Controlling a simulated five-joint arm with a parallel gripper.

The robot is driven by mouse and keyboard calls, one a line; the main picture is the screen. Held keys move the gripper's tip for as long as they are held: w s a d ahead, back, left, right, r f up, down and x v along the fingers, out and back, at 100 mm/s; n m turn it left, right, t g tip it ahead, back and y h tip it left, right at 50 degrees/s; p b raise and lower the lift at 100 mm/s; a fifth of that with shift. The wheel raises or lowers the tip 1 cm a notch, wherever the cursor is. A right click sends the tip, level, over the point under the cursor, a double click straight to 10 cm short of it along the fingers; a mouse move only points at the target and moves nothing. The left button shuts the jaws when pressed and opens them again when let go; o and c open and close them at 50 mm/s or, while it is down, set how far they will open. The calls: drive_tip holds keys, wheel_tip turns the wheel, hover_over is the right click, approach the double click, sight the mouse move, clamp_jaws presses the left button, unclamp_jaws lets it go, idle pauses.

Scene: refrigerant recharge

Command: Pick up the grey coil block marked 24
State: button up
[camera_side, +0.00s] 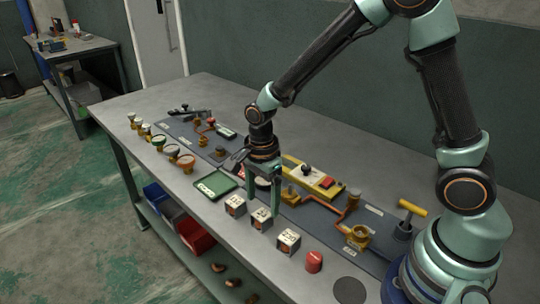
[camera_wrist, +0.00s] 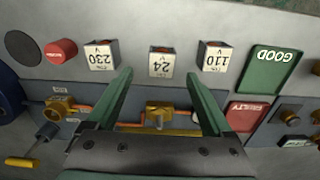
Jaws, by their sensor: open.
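The grey coil block marked 24 (camera_wrist: 161,63) stands on the table between two similar blocks, with its white label showing. In the side view it is the middle block (camera_side: 261,219) of the row. My gripper (camera_wrist: 159,74) is open and empty, its two green fingers spread with the 24 block seen between and just beyond their tips. In the side view my gripper (camera_side: 263,204) points down just behind the middle block. I cannot tell whether a finger touches it.
The 230 block (camera_wrist: 101,57) and the 110 block (camera_wrist: 214,56) stand on either side. A red cap (camera_wrist: 62,51) lies beyond the 230 block. A green tray marked GOOD (camera_wrist: 273,70) and a red tray (camera_wrist: 247,114) are near the 110 block. Brass fittings and pipes (camera_side: 355,236) line the grey panel.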

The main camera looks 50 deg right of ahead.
sight(262, 214)
drive_tip(key=shift+w+f, duration=0.15)
drive_tip(key=shift+f, duration=2.8)
clamp_jaws()
